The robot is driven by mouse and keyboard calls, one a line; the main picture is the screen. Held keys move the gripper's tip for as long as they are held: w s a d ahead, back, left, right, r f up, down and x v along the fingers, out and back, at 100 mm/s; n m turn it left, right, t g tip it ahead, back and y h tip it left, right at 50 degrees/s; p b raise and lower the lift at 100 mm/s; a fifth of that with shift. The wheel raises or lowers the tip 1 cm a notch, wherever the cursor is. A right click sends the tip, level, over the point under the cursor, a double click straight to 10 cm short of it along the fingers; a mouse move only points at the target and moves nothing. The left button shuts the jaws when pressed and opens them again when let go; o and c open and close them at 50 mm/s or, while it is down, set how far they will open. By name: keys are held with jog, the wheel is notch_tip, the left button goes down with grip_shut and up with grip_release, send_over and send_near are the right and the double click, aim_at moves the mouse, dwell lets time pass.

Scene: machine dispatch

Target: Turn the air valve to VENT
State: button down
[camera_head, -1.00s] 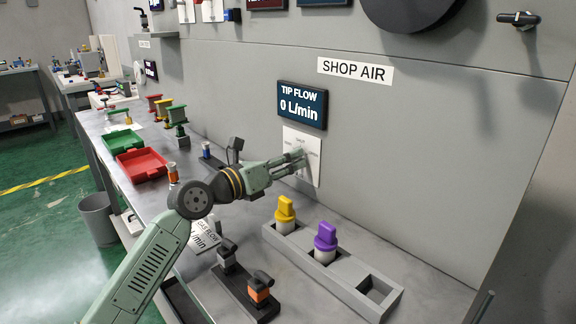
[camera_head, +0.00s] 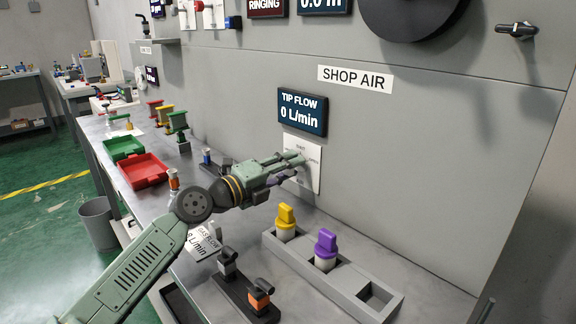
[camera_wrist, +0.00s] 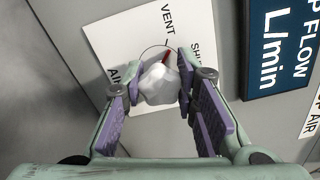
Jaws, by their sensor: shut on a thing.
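The air valve's pale knob (camera_wrist: 160,83) sits on a white label plate (camera_wrist: 105,42) in the wrist view. The plate reads VENT near its top, with partly hidden words at the right and lower left. A red mark on the knob's upper side points roughly toward the VENT side. My gripper (camera_wrist: 161,82) is shut on the knob, its purple-padded fingers on either side. In the head view my gripper (camera_head: 293,167) reaches the white plate (camera_head: 315,172) below the flow display and hides the knob.
The TIP FLOW display (camera_head: 302,111) reads 0 L/min above the plate. A grey rack (camera_head: 345,287) holding a yellow knob (camera_head: 286,217) and a purple knob (camera_head: 326,243) stands on the bench below. A red tray (camera_head: 143,171) lies to the left.

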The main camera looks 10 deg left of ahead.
jog(key=shift+n+p, duration=0.35)
jog(key=shift+n, duration=1.15)
jog(key=c, duration=1.2)
grip_release()
jog(key=shift+c, duration=0.2)
jog(key=v, duration=1.2)
